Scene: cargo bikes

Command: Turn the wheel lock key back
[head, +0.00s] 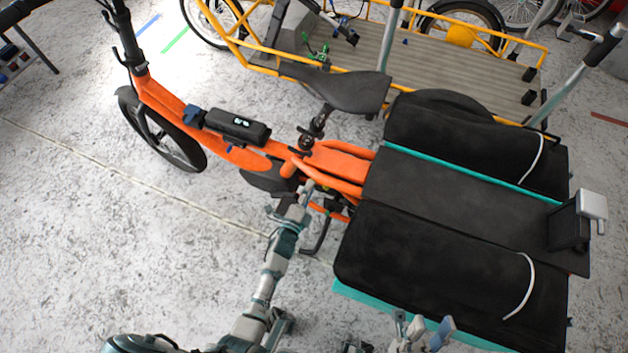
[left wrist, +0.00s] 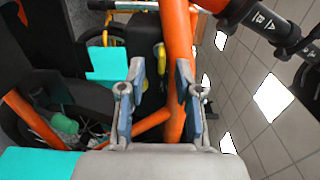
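The orange cargo bike (head: 235,150) stands in the middle of the head view. My left gripper (head: 306,193) is at its frame, below the seat and in front of the black cargo bags. In the left wrist view, my left gripper (left wrist: 157,92) has its two fingers apart, with an orange frame tube (left wrist: 178,50) behind the right finger. A small yellow part (left wrist: 161,58) shows beyond the gap; I cannot tell whether it is the key. The wheel lock and its key are not clearly seen. My right gripper (head: 423,330) is open and empty at the bottom edge, beside the bags.
Black cargo bags (head: 440,265) with turquoise edging fill the right. The black saddle (head: 345,90) is above my left gripper. A yellow-framed cargo bike (head: 455,75) stands behind. The floor at left (head: 90,230) is clear.

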